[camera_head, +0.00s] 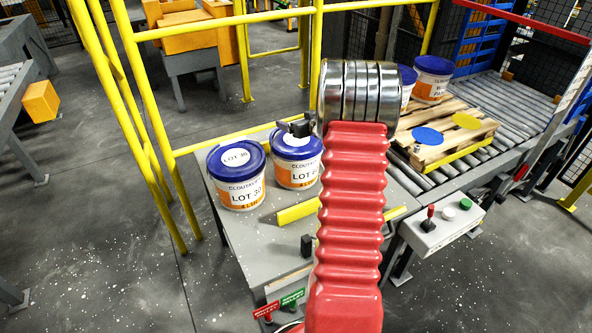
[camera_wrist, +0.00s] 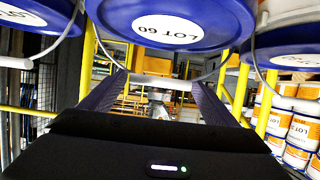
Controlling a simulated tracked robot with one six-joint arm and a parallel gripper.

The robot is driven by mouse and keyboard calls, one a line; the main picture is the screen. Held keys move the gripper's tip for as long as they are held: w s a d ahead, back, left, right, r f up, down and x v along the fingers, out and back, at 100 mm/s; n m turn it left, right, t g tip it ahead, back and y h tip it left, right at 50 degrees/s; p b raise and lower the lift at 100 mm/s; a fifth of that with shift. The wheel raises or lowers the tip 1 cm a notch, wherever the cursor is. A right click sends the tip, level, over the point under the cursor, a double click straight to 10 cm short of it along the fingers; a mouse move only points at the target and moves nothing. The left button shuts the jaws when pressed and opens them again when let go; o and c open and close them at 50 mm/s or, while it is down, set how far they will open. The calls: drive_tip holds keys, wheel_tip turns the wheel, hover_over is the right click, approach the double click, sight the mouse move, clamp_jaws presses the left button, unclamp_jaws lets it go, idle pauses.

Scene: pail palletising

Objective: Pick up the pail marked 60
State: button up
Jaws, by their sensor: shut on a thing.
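The pail marked 60 (camera_head: 294,172) is white and orange with a blue lid. It stands upright at the table's back, partly hidden behind my red arm. In the wrist view its lid (camera_wrist: 180,28) fills the top middle, with the wire handle's grip (camera_wrist: 160,82) between my fingers. My gripper (camera_head: 297,127) is over this pail and shut on its handle; it also shows in the wrist view (camera_wrist: 158,88). I cannot tell whether the pail is clear of the table. The pail marked 30 (camera_head: 238,178) stands close on its left.
The grey table (camera_head: 245,243) has a yellow bar (camera_head: 298,212) in front of the pails. Yellow railings (camera_head: 180,150) stand left and behind. At right, a wooden pallet (camera_head: 433,152) on rollers bears pails (camera_head: 432,80) and blue and yellow discs. A control box (camera_head: 440,225) is nearer.

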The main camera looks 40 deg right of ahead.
drive_tip(key=shift+s+a+f, duration=0.1)
drive_tip(key=shift+s+f, duration=0.15)
drive_tip(key=shift+f, duration=0.5)
drive_tip(key=c, duration=0.6)
drive_tip(key=shift+r, duration=0.2)
drive_tip(key=shift+c, duration=0.2)
wheel_tip(320, 180, up, 19)
drive_tip(key=shift+w, duration=0.2)
drive_tip(key=shift+f, duration=0.1)
